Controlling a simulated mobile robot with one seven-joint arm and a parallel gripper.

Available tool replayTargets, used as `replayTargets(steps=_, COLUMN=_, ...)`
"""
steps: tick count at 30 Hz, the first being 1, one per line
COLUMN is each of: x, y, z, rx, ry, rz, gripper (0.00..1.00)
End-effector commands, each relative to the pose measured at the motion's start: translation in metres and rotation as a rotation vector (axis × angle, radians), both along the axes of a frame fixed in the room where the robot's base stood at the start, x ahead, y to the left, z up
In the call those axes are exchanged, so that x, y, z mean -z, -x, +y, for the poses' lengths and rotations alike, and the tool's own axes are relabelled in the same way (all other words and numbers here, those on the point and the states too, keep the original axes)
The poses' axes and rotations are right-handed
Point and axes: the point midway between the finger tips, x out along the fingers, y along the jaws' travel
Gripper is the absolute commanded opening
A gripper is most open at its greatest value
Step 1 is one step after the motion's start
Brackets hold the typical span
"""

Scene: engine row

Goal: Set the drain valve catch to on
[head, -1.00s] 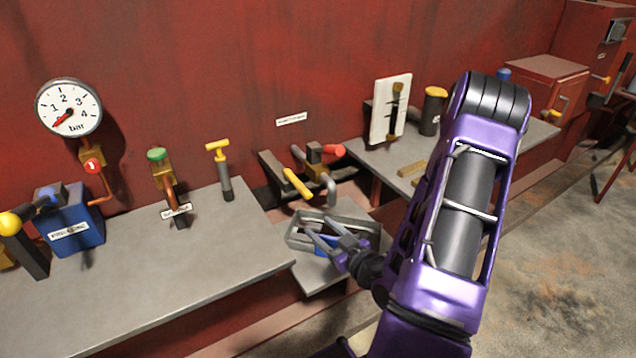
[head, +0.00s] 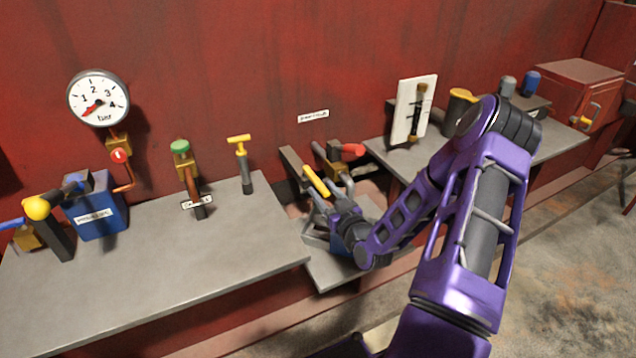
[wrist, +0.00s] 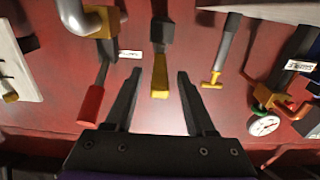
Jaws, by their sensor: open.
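A valve assembly with a yellow-ended lever (head: 316,181) and a red-ended lever (head: 347,150) sits at the wall between the two benches. A small label (head: 313,116) is on the wall above it; I cannot read it, so I cannot tell which lever is the drain valve catch. My gripper (head: 328,200) is just in front of the yellow end, partly hidden by its own wrist. In the wrist view my gripper (wrist: 160,74) is open, with the yellow end (wrist: 159,78) showing between its fingers. I cannot tell whether they touch. The red end (wrist: 90,105) is left of the fingers.
A grey tray (head: 312,238) sits on a low shelf below my gripper. The left bench holds a yellow T-handle (head: 239,140), a green-topped valve (head: 180,147) and a blue box (head: 98,212). A white board (head: 407,112) stands on the right bench. The left bench's front is clear.

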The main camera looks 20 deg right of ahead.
Motion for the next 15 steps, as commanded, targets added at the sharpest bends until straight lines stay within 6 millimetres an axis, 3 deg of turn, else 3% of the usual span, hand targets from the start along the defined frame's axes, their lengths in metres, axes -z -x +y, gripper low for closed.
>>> replayTargets(steps=6, x=0.0, y=-0.03, z=0.001, rx=-0.001, ry=0.0, rz=0.0, gripper=0.55)
replayTargets(steps=15, x=0.0, y=-0.038, z=0.001, rx=0.0, ry=0.0, rz=0.001, gripper=0.55)
